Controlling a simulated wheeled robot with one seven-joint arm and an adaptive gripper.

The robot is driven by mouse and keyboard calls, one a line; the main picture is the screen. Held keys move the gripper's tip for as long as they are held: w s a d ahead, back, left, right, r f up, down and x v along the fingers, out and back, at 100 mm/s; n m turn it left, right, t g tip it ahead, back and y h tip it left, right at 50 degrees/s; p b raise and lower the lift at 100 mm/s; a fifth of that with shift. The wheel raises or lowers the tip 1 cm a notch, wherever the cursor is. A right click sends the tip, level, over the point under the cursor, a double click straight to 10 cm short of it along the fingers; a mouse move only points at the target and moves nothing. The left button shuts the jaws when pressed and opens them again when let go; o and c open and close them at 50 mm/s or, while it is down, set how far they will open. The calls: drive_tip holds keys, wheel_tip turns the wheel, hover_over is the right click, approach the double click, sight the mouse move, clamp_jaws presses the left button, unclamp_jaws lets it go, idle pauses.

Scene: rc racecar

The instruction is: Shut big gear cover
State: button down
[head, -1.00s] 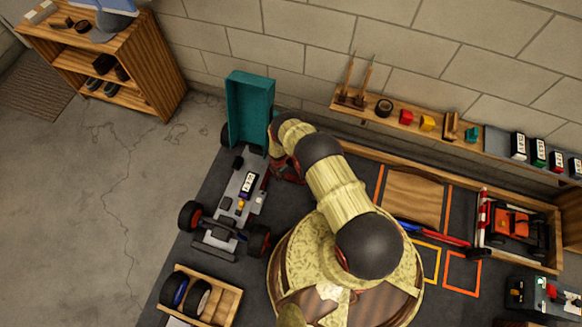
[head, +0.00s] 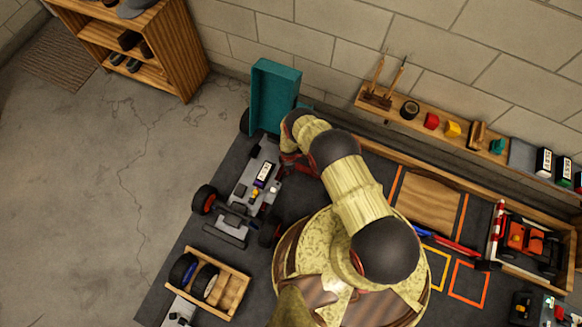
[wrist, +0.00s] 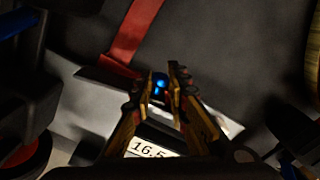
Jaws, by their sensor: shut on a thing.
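The car chassis (head: 240,197) sits on the dark mat, with wheels at its sides and a white label on top. A teal, open-sided, box-like cover (head: 274,95) stands raised at the chassis's far end; it may be the big gear cover. My gripper (head: 287,160) is low at the chassis's far right side, just below the teal cover in the head view. In the wrist view my gripper (wrist: 164,88) has its fingertips close together on a small shiny blue part (wrist: 160,84). What the blue part belongs to is unclear. A "16.5" label (wrist: 150,148) shows beneath the fingers.
A wooden tray (head: 234,292) with wheels lies in front of the chassis. A wall shelf (head: 468,142) with small parts and a wooden box (head: 552,258) holding an orange car stand to the right. Bare concrete floor is at the left.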

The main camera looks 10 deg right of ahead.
drive_tip(key=shift+s+f, duration=0.1)
drive_tip(key=shift+s, duration=0.05)
drive_tip(key=c, duration=2.1)
unclamp_jaws()
drive_tip(key=shift+o, duration=0.6)
wheel_tip(320, 180, up, 12)
